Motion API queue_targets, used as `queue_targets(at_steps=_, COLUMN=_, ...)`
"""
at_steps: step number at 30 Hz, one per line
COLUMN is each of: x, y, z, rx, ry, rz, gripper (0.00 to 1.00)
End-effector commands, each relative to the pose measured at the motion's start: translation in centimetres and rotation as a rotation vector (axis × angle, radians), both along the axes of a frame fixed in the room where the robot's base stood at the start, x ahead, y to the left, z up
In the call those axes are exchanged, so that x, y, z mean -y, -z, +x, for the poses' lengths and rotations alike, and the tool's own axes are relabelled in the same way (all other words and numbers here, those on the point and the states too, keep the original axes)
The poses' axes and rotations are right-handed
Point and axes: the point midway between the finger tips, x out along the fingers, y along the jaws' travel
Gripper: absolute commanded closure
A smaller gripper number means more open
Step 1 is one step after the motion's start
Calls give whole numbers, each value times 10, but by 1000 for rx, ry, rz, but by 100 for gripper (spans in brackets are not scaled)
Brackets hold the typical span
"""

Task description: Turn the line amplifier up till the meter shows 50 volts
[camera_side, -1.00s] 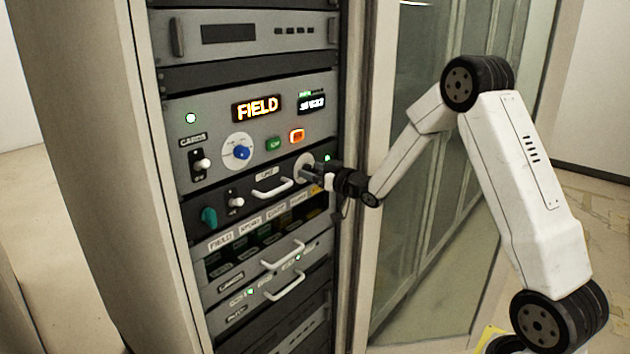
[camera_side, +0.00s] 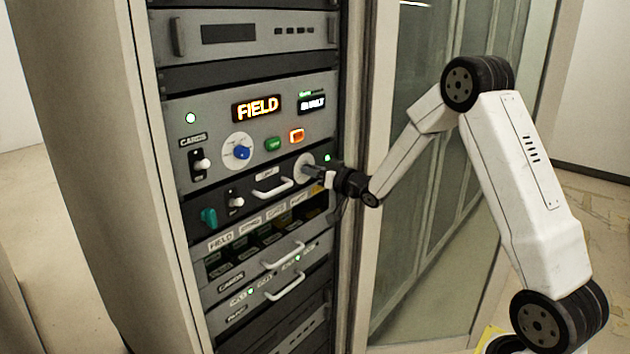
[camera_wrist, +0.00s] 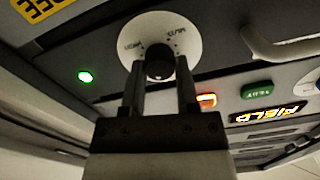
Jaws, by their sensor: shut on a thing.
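My gripper (camera_side: 313,173) reaches the right side of the rack panel. In the wrist view my gripper (camera_wrist: 158,68) is shut on a dark round knob (camera_wrist: 160,58), one finger on each side. The knob sits on a round white dial (camera_wrist: 160,24) with small lettering, which also shows in the side view (camera_side: 302,166). A small lit display (camera_side: 312,105), likely the meter, is at the upper right of the panel above. Its white characters are too small to read surely, and a green strip lights above them.
An orange FIELD display (camera_side: 257,107), a blue knob (camera_side: 242,152), a green button (camera_side: 273,144) and a lit orange button (camera_side: 297,136) are on the panel above. A drawer handle (camera_side: 272,187) lies just left of the dial. A green lamp (camera_wrist: 85,76) glows beside it.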

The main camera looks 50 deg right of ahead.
Motion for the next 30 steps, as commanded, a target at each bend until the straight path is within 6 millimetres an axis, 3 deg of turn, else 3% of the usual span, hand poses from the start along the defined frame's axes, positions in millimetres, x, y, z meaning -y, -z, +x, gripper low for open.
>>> queue_targets(at_steps=21, x=2, y=0, z=0, rx=1, ry=0, rz=639, gripper=100)
queue_targets(at_steps=30, x=2, y=1, z=0, rx=2, ry=1, rz=799, gripper=100)
